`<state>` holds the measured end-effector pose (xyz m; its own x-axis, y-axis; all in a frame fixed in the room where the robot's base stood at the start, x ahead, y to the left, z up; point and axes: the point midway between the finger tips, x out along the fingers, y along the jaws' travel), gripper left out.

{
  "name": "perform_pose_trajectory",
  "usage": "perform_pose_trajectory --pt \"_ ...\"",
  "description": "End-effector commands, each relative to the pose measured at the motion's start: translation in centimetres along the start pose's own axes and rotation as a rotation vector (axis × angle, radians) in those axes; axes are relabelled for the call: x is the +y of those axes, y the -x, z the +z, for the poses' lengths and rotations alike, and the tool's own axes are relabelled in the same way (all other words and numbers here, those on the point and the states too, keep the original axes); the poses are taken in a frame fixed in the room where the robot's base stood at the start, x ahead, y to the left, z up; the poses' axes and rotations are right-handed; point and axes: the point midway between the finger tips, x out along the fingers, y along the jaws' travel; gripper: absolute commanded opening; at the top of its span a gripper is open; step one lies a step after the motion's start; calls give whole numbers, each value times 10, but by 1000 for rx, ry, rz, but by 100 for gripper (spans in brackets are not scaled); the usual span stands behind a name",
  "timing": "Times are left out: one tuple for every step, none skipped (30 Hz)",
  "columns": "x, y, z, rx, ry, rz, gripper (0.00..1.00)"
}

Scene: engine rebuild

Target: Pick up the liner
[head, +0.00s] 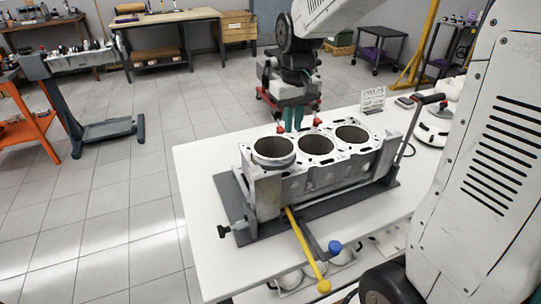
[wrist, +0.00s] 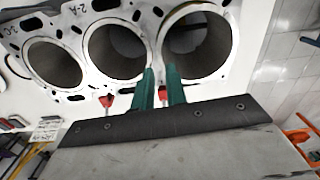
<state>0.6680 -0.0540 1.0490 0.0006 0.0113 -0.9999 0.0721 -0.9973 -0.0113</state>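The grey engine block (head: 318,180) sits on the white table with three round bores facing up. A liner (head: 273,149) appears as a raised metal ring at the left bore in the head view. In the wrist view, the liner (wrist: 229,42) seems to be the ring at the right bore. My gripper (head: 293,127) has green fingers pointing down, behind the block's top between the left and middle bores. In the wrist view, my gripper (wrist: 160,70) has its fingers apart with nothing held between them. I cannot tell how high the tips are above the block.
A small sign (head: 373,98) stands behind. The table's left corner (head: 195,165) is clear.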

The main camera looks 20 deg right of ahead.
Motion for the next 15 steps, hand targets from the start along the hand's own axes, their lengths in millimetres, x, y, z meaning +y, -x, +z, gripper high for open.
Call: perform_pose_trajectory --pt "-1 -6 1 -3 3 0 14" --pt "-2 -10 1 -4 3 0 14" --pt "-2 -15 1 -4 4 -1 14" --pt "-3 -18 0 -4 4 0 14" --pt "-3 -21 0 -4 4 0 14" --pt "-3 -26 1 -5 4 -1 14" --pt "-3 -30 1 -4 4 0 14" --pt "-2 -34 1 -5 4 0 14" --pt "-2 -41 1 -6 3 -1 14" --pt "-2 -46 1 -5 3 -1 14" --pt "-2 -50 1 -6 3 -1 14" --pt "-2 -56 1 -5 2 -1 14" --pt "-2 -60 1 -5 2 -1 14" --pt "-1 -63 1 -5 2 -1 14" --pt "-1 -67 2 -5 1 -1 14"
